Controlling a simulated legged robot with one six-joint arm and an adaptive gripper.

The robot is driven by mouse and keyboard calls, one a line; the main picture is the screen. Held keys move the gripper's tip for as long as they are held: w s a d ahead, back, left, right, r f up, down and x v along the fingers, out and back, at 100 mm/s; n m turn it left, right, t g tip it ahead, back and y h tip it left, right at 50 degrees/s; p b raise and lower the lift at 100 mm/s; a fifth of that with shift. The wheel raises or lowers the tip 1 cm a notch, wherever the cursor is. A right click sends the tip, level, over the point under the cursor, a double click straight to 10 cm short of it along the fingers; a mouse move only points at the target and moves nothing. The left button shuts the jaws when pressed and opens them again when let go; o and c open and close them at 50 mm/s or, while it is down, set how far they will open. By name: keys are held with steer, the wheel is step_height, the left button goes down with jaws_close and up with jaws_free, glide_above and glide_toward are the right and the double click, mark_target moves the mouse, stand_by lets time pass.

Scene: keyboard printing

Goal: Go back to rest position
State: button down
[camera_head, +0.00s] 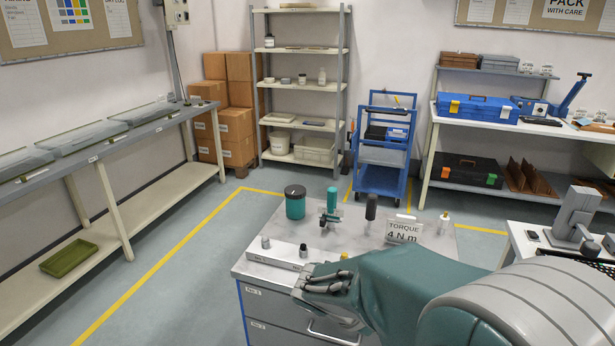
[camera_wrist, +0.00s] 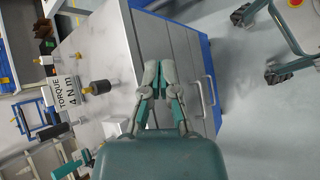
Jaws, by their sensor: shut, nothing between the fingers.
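My gripper (camera_head: 306,284) is shut and empty. In the head view it is over the front edge of a grey-topped drawer cabinet (camera_head: 340,238), beside a light tray with small dark-topped parts. My green arm reaches in from the lower right and hides the cabinet's right front. In the wrist view the closed fingertips (camera_wrist: 159,78) meet in front of the cabinet's drawer fronts (camera_wrist: 185,55), with nothing between them. I cannot tell whether the fingers touch the cabinet.
On the cabinet stand a teal jar (camera_head: 295,203), a green-handled tool (camera_head: 331,205), a black-handled tool (camera_head: 371,207) and a torque sign (camera_head: 403,230). A blue cart (camera_head: 383,180) and a shelf rack (camera_head: 303,90) stand behind. Floor at left is clear.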

steer(key=s+r+m+t+y, duration=0.4)
steer(key=s+r+m+y, duration=0.5)
steer(key=s, duration=0.5)
steer(key=shift+s+d+r+m+t, duration=0.15)
steer(key=shift+s+r+m+t, duration=0.2)
steer(key=shift+r, duration=0.45)
